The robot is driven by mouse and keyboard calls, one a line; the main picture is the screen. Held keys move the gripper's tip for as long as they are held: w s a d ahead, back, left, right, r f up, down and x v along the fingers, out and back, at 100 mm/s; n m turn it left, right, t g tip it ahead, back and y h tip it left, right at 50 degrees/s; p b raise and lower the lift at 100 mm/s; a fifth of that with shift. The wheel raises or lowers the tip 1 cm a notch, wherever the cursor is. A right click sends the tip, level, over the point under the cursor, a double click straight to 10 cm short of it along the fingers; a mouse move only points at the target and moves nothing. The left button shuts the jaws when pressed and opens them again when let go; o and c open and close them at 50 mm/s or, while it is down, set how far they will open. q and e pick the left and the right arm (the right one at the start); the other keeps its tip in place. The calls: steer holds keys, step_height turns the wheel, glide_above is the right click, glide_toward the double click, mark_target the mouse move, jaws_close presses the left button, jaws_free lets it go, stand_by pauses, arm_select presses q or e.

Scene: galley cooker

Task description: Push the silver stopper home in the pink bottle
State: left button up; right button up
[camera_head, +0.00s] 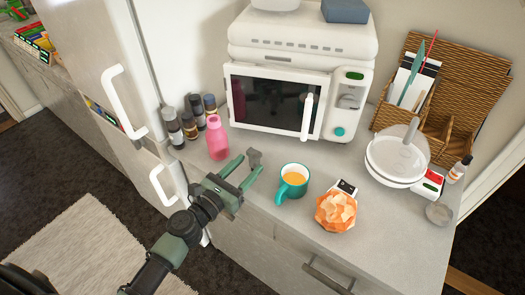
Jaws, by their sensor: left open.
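The pink bottle (217,139) stands upright on the counter in front of the microwave's left side. Its mouth looks light pink, and I see no stopper in it. A small grey metallic piece (254,156), which looks like the silver stopper, shows right at my left gripper's fingertips. I cannot tell whether it touches the fingers or the counter. My left gripper (252,165) is open, over the counter's front part, right of and nearer than the bottle. My right gripper is not in view.
Several dark-capped jars (191,122) stand left of the bottle by the fridge (100,70). The microwave (285,100) is behind. A teal mug (291,181) and an orange crumpled object (336,211) stand right of the gripper. White bowls (380,170) are farther right.

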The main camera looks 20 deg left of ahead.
mark_target(261, 153)
arm_select(q)
steer(key=shift+r+p+x, duration=0.25)
steer(key=shift+p+x, duration=0.1)
steer(key=shift+x, duration=0.85)
steer(key=x, duration=0.3)
steer(key=shift+w+d+f+p, duration=0.1)
steer(key=shift+w+d+p, duration=0.05)
steer(key=shift+w+p, duration=0.15)
steer(key=shift+w+d+f, duration=0.1)
steer(key=shift+w+d, duration=0.05)
steer(key=shift+w, duration=0.1)
jaws_close()
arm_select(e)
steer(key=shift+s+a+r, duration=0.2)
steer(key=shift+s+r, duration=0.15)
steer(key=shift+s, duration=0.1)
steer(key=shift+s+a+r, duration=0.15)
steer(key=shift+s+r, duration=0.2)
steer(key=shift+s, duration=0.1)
